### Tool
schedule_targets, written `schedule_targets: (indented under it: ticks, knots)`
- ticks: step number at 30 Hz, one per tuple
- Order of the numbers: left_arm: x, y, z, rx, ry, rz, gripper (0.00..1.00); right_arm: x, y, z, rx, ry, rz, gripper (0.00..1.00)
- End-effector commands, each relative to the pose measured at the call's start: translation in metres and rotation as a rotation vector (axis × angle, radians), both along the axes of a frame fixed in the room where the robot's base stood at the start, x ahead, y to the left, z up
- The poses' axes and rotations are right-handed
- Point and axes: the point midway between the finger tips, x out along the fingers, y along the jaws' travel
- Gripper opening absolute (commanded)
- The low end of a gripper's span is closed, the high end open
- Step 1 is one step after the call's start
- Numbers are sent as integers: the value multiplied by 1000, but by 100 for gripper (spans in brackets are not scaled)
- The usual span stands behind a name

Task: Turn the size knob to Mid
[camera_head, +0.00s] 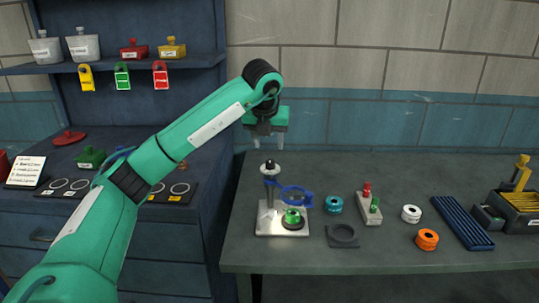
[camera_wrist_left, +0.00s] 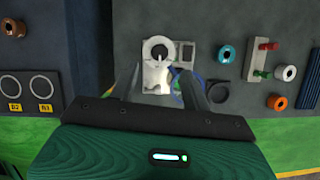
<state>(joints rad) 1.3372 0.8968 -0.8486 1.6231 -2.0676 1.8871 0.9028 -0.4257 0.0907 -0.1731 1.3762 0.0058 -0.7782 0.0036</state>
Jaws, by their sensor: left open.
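A small device with a pale base plate (camera_head: 268,223) stands on the grey bench. It has an upright post with a dark and white knob-like top (camera_head: 270,166), a blue ring-shaped arm (camera_head: 296,195) and a green round part (camera_head: 292,219). In the left wrist view its white top (camera_wrist_left: 158,47) shows between and beyond the fingers. No size marking is readable, so I cannot tell where the knob points. My left gripper (camera_head: 268,143) is open, pointing down just above the post top and apart from it. Its two fingers also show in the left wrist view (camera_wrist_left: 162,88). My right gripper is not in view.
To the device's right are a dark ring holder (camera_head: 342,236), a teal ring (camera_head: 334,204), a stand with red and green pegs (camera_head: 369,208), a white ring (camera_head: 411,213) and an orange ring (camera_head: 428,239). A blue ribbed tray (camera_head: 462,222) lies farther right. Bench front is clear.

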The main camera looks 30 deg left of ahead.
Motion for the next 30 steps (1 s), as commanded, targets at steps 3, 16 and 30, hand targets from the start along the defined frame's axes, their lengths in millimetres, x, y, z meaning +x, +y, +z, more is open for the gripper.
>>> schedule_targets:
  ticks: [3, 16, 30]
  knots:
    - [-9, -5, 25, 0, -2, 0, 48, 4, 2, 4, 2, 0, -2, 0]
    - [-23, -10, 59, 0, 0, 0, 48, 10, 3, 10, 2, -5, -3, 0]
    - [-22, -10, 59, 0, 1, 0, 48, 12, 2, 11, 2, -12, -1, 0]
